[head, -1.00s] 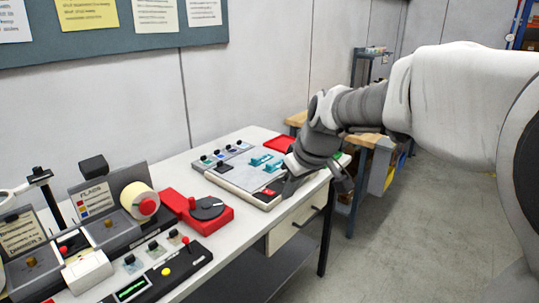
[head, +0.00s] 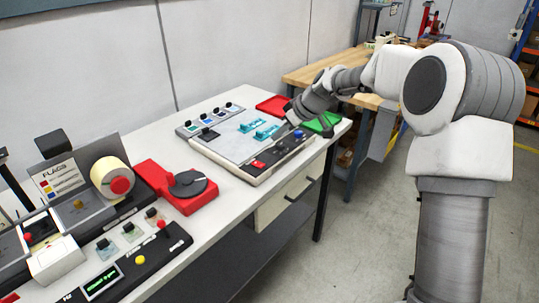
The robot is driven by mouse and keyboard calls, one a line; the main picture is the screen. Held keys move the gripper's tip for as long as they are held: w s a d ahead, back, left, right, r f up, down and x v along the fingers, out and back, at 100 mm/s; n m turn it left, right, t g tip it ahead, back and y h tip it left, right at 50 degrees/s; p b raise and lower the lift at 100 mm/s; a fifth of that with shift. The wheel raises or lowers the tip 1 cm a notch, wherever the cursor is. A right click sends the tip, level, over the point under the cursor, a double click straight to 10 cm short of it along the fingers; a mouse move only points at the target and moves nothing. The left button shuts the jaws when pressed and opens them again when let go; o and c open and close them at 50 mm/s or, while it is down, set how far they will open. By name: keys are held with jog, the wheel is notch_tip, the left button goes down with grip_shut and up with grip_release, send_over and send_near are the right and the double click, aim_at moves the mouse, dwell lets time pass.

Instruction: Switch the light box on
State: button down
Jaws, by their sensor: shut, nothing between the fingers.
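The light box (head: 222,148) is a flat pale panel lying on the bench, with teal pieces (head: 262,128) on top. Its dark front strip carries a red switch (head: 258,163), dark knobs and a blue button (head: 298,134). The panel looks pale grey, with no clear glow. My gripper (head: 291,117) is shut and empty at the right end of the light box, behind the blue button and away from the red switch. Its fingertips are small and dark here, and I cannot tell whether they touch anything.
A green tray (head: 325,122) lies right of my gripper, and a red tray (head: 272,105) behind it. Small dark-topped items (head: 208,116) line the box's back. A red turntable device (head: 178,188) and a control panel (head: 132,250) stand at left. Bare bench lies in front of the light box.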

jog(key=shift+w+f, duration=0.1)
jog(key=shift+w, duration=0.05)
jog(key=p, duration=0.1)
send_over(259, 164)
jog(key=s+d, duration=0.2)
jog(key=f, duration=0.7)
jog(key=shift+w+a+f, duration=0.15)
jog(key=shift+w+f, duration=0.1)
jog(key=shift+f, duration=0.05)
notch_tip(259, 164, down, 3)
jog(key=shift+f, duration=0.65)
